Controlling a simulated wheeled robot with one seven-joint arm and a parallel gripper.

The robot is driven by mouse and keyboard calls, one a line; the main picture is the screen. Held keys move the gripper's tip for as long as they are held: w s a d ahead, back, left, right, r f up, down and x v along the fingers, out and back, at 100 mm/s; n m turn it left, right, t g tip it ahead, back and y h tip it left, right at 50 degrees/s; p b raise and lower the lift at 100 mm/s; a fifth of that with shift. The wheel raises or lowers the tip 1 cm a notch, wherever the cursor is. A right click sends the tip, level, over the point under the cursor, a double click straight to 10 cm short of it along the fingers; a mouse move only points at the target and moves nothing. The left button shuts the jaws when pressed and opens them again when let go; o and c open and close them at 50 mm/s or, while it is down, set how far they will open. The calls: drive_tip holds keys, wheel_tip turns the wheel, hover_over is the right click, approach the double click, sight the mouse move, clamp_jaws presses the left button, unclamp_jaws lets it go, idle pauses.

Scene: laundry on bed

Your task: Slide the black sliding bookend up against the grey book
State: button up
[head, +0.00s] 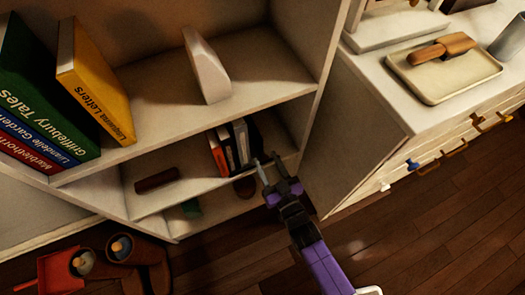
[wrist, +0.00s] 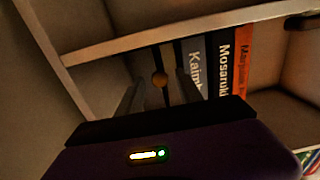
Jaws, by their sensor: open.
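The grey book (head: 241,141) stands at the right end of a short row on the lower shelf. Its spine also shows in the wrist view (wrist: 196,68). A dark upright piece (head: 256,136), seemingly the black sliding bookend, is right of it in the head view.
A black book (wrist: 223,65) and an orange book (wrist: 243,62) stand beyond the grey one. A dark brown object (head: 157,180) lies left on this shelf. The upper board (wrist: 170,32) and side wall (head: 302,115) bound the space.

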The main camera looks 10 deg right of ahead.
drive_tip(key=shift+v, duration=1.45)
drive_tip(key=s+f+b, duration=0.4)
drive_tip(key=s+b, duration=0.1)
drive_tip(key=b, duration=0.5)
drive_tip(key=w+r, duration=0.1)
drive_tip(key=w, duration=0.1)
drive_tip(key=w+r+b, duration=0.1)
drive_tip(key=w, duration=0.2)
drive_tip(key=w+r+b, duration=0.1)
drive_tip(key=w+r, duration=0.1)
drive_tip(key=shift+w+a, duration=0.2)
drive_tip(key=shift+a, duration=0.15)
drive_tip(key=shift+c, duration=0.3)
clamp_jaws()
